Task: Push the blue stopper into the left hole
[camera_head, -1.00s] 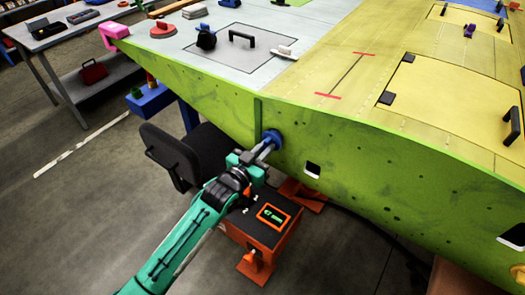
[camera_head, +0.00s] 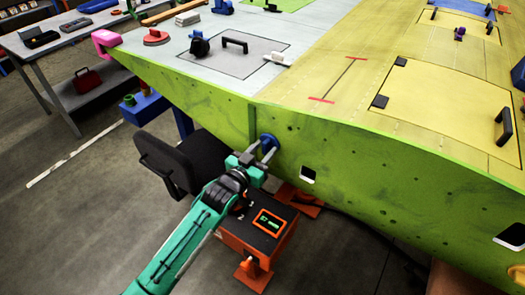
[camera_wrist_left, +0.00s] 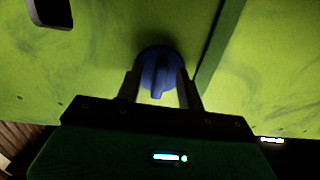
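The blue stopper (camera_head: 268,141) sits against the green side panel (camera_head: 360,172), its round flange at the panel face, just right of a vertical green strip. Any hole behind it is hidden. In the left wrist view, the stopper (camera_wrist_left: 158,70) shows its raised grip bar facing me. My left gripper (camera_head: 262,153) is in front of it. Its two fingers are apart, one on each side of the grip bar, with gaps showing in the left wrist view (camera_wrist_left: 158,92). A squarish hole (camera_head: 308,174) in the panel lies to the right. My right gripper is not in view.
A black chair (camera_head: 175,160) stands left of my left arm, under the wing. An orange-framed box (camera_head: 262,225) is below the gripper. The wing's top (camera_head: 230,65) carries several handles and small items. A grey bench (camera_head: 70,45) stands at the far left.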

